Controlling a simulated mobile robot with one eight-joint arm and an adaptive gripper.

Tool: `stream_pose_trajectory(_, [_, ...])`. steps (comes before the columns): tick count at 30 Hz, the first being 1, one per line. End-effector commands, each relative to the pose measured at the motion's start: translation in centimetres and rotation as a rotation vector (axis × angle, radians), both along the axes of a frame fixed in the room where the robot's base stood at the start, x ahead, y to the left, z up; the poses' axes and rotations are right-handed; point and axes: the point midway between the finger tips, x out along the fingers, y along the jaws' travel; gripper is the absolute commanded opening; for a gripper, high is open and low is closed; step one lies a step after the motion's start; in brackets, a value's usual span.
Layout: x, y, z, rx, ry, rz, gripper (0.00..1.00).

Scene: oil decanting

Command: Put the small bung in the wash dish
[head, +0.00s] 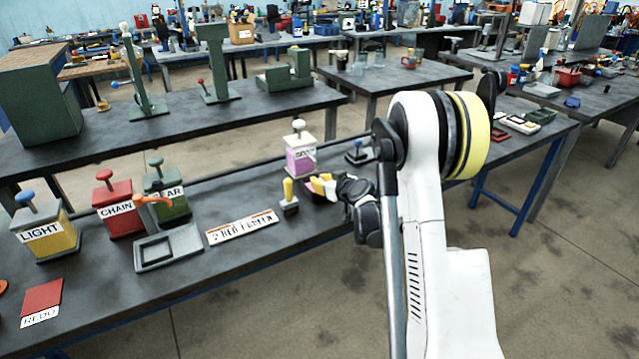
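I cannot pick out the small bung for certain; the yellow peg and a small blue-topped piece (358,149) behind the gripper are possible. A shallow grey dish (140,262) with a raised rim lies in front of the red and green cans; it looks like the wash dish. No bung is visible in it.
An orange lever (152,200) juts above the dish. A lettered plate (242,227) and a red REDO card (42,297) lie flat.

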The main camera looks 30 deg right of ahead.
Motion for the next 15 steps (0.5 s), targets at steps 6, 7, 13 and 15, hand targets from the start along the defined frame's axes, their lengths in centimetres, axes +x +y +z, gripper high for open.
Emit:
stream_pose_trajectory(6, [0.0, -0.01, -0.31, 0.0, 0.0, 0.0, 0.24])
stream_pose_trajectory(7, [-0.01, -0.01, -0.29, 0.0, 0.0, 0.0, 0.31])
stream_pose_trajectory(13, [-0.01, -0.01, -0.27, 0.0, 0.0, 0.0, 0.31])
stream_pose_trajectory(15, [0.0, -0.01, -0.22, 0.0, 0.0, 0.0, 0.31])
